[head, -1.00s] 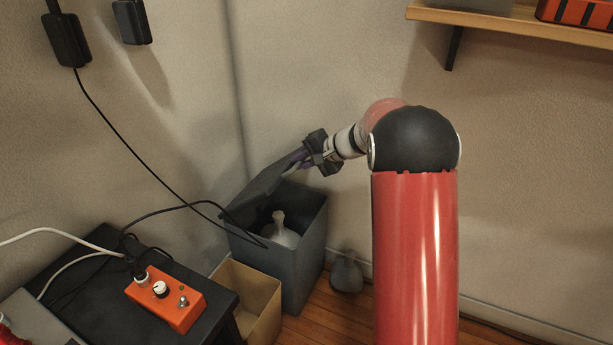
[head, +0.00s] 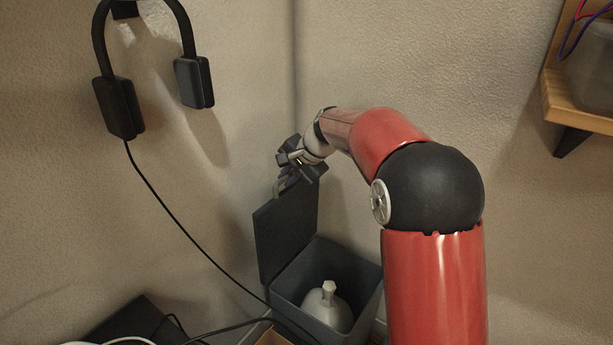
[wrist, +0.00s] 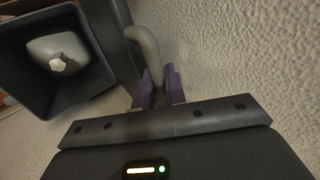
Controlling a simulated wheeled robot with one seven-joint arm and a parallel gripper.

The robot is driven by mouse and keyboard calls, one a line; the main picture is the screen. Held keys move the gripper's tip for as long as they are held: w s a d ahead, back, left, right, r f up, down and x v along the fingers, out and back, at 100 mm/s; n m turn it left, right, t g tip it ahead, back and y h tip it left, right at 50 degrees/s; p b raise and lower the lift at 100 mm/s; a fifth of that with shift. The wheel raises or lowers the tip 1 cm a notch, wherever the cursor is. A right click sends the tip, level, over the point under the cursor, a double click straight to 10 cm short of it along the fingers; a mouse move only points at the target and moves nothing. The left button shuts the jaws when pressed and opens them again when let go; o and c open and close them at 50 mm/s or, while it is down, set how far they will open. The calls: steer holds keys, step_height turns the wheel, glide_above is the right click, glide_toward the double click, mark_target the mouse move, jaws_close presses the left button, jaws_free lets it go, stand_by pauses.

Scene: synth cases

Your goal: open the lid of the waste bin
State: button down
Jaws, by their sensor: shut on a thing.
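The waste bin (head: 303,268) is a dark grey square box in the corner, seen open from above. Its lid (head: 284,233) stands steeply raised, about upright, at the bin's left side. In the wrist view the open bin (wrist: 98,75) is at the left. My gripper (head: 286,181) is at the lid's upper edge. Its purple fingers (wrist: 159,88) are shut on the lid's curved grey handle (wrist: 147,46). The gripper partly hides the handle in the head view.
A pale bottle-shaped thing (head: 326,303) is inside the bin. Headphones (head: 120,108) hang on the left wall, their black cable (head: 185,230) running down past the bin. A wooden shelf (head: 575,115) is at upper right. Walls stand close behind the lid.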

steer(key=shift+w+a+h, duration=0.3)
steer(key=shift+w+a, duration=0.35)
steer(key=shift+a, duration=0.3)
steer(key=c, duration=1.5)
jaws_free()
steer(key=shift+f+g, duration=0.1)
steer(key=shift+g, duration=0.2)
steer(key=shift+s, duration=0.1)
steer(key=v, duration=0.8)
